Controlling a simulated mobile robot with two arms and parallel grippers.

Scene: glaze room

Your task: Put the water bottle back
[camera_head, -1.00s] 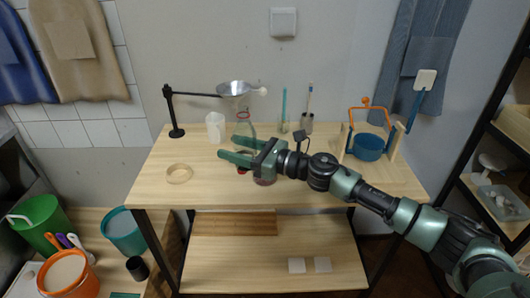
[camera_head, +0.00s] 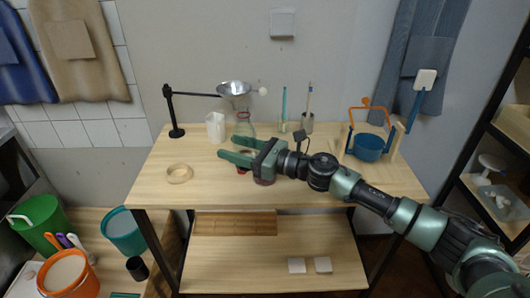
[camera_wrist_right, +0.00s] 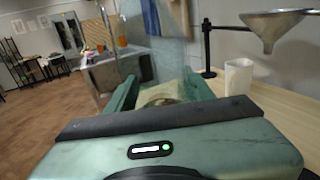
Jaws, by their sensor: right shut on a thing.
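My right gripper (camera_head: 228,147) reaches in from the right, low over the middle of the wooden table, with its fingers pointing left. In the right wrist view the fingers (camera_wrist_right: 160,80) stand on either side of a pale, partly see-through thing (camera_wrist_right: 165,95), which I take to be the water bottle. Its lower part is hidden by the gripper body. My left gripper is not in view.
A white cup (camera_head: 215,126), a wooden ring (camera_head: 179,173) and a blue pot (camera_head: 368,147) are on the table (camera_head: 320,185). The front right is clear.

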